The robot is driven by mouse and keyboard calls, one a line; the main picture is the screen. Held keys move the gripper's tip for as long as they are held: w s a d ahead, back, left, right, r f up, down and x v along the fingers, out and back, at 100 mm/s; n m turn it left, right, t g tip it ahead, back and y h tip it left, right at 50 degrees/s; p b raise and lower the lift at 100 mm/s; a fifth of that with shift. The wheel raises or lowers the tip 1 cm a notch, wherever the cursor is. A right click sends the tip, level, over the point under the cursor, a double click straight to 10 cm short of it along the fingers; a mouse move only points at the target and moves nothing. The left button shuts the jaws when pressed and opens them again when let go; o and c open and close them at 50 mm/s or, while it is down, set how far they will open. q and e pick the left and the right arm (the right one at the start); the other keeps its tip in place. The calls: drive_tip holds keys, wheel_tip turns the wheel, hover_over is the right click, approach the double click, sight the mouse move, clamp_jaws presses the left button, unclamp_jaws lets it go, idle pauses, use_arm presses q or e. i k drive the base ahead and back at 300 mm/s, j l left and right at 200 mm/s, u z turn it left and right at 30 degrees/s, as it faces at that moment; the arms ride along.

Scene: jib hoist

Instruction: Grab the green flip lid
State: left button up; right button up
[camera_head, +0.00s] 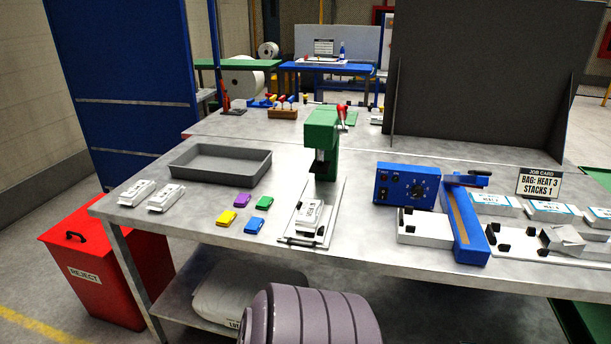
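A small green piece (264,203), which I take as the green flip lid, lies flat on the grey metal table (190,225). Close beside it lie a purple piece (243,200), a yellow piece (227,218) and a blue piece (254,225) of similar size. Neither of my grippers shows in the head view.
A green press (323,140) stands right of the lids, with a white item (309,214) on its base plate. A grey tray (222,146) lies behind. White packs (166,197) lie left. A blue control box (407,185) and blue-armed sealer (465,222) stand right.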

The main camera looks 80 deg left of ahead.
sight(265, 204)
drive_tip(key=u, duration=2.7)
